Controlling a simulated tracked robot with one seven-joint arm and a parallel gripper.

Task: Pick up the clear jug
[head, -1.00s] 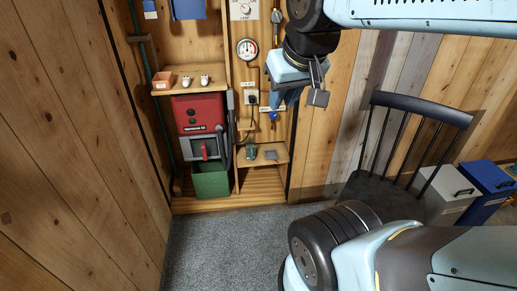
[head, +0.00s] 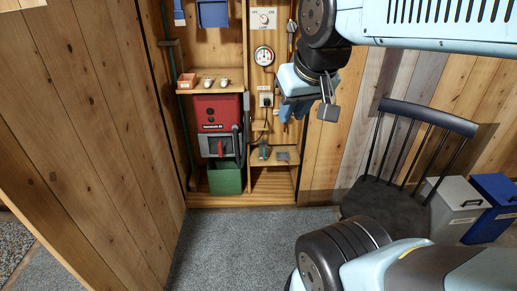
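I see no clear jug in the head view. My gripper (head: 312,103) hangs in front of the wooden back wall, right of the shelf unit. A grey finger shows on its right side; the rest is foreshortened or hidden, so I cannot tell if it is open or shut. I see nothing held in it.
A red machine (head: 218,112) sits above a green bin (head: 225,178) in the shelf unit. A dark chair (head: 400,165) and lidded grey (head: 450,205) and blue (head: 492,205) boxes stand right. A plank wall (head: 85,130) runs along the left. Grey carpet (head: 240,240) is clear.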

